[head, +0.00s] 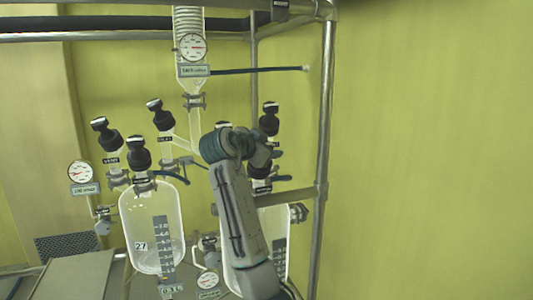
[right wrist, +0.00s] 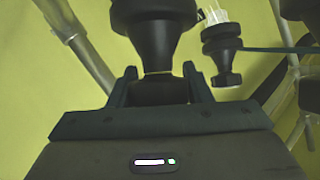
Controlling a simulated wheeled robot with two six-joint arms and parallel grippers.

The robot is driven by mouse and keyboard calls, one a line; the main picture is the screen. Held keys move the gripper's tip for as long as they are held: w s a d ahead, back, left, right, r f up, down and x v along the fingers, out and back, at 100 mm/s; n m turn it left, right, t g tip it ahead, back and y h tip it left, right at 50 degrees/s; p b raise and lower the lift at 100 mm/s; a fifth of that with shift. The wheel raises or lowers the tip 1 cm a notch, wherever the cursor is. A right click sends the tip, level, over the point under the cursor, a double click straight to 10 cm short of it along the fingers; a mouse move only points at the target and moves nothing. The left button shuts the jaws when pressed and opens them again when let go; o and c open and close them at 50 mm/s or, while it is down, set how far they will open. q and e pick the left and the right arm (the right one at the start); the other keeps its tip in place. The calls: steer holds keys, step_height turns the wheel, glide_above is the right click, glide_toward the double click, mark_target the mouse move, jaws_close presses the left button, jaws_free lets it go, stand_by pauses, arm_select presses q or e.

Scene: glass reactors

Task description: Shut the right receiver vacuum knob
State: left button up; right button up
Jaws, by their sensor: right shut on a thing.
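The right glass receiver (head: 279,258) stands behind my right arm, which hides much of it. A black knob (head: 261,172) shows above it, partly covered by my right gripper (head: 270,153). In the right wrist view, my right gripper (right wrist: 160,88) has its two fingers on either side of a black knob (right wrist: 155,92) and is shut on it. A wider black part (right wrist: 148,22) of the same fitting rises beyond the fingers. How far the knob is turned cannot be told. My left gripper is not in view.
The left glass receiver (head: 150,235) has a black knob (head: 138,152) above it. More black knobs stand close by, at the back right (head: 269,118) and back centre (head: 160,115). A steel frame post (head: 326,130) bounds the right side. Pressure gauges (head: 192,47) hang around the glassware.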

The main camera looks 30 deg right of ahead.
steer(key=shift+s+m+g+b, duration=0.15)
steer(key=shift+m+g+b, duration=0.25)
steer(key=shift+m+g, duration=0.85)
steer(key=shift+g, duration=0.25)
steer(key=o, duration=1)
steer(key=shift+d+f, duration=0.1)
steer(key=shift+a+b, duration=0.3)
steer(key=shift+a, duration=0.05)
steer(key=b+v, duration=0.3)
steer(key=v, duration=0.7)
steer(key=shift+r+b, duration=0.3)
steer(key=shift+b, duration=0.05)
